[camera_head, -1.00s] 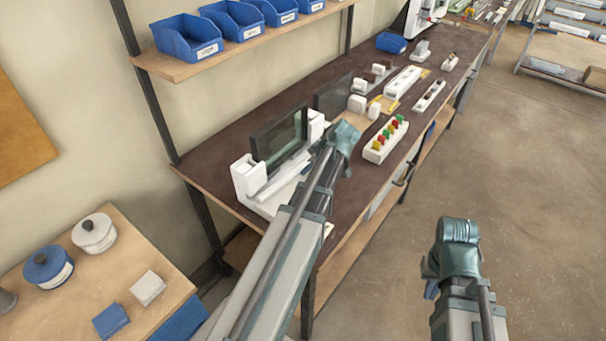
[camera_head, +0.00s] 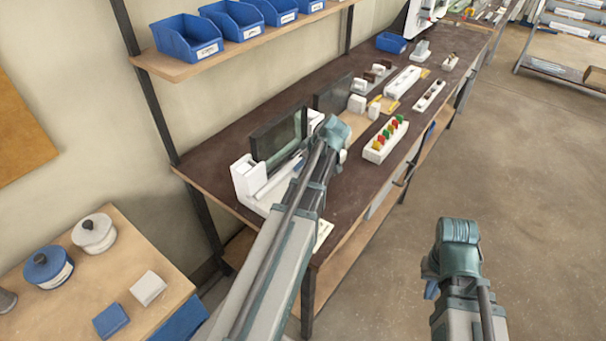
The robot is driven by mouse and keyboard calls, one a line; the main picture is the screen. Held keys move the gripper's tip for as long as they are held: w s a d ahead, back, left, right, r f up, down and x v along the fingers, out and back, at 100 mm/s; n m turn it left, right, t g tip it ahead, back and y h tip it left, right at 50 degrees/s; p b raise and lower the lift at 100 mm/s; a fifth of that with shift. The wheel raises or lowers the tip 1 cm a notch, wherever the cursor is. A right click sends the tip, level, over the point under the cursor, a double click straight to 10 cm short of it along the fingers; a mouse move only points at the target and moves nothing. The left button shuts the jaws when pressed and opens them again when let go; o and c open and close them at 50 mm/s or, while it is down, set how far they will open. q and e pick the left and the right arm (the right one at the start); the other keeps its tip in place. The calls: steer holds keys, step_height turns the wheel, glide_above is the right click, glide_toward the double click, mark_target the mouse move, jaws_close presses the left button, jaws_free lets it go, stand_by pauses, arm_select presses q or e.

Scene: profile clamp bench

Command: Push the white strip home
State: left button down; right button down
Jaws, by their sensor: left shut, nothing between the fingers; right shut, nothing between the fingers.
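The white strip (camera_head: 280,179) lies low along the front of a dark upright panel (camera_head: 276,138), in a white fixture. A white end block (camera_head: 248,176) stands at the panel's left end and another (camera_head: 315,121) at its right end. My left gripper (camera_head: 322,127) is shut and empty, by the right end block. My wrist and forearm hide its fingertips and the right part of the strip, so contact and any gap under the strip cannot be told. My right gripper (camera_head: 431,289) is shut and empty, out over the floor, well away from the bench.
A white block with coloured pieces (camera_head: 385,140) stands right of my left wrist. A second dark panel (camera_head: 333,94) and several white parts stand further back. Blue bins (camera_head: 187,38) sit on a shelf above. The bench top (camera_head: 213,162) is clear at its left end.

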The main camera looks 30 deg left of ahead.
arm_select(q)
steer(key=shift+a, duration=0.6)
stand_by(0.6)
steer(key=shift+d, duration=0.15)
steer(key=shift+d, duration=0.9)
step_height(320, 180, up, 8)
steer(key=p, duration=0.8)
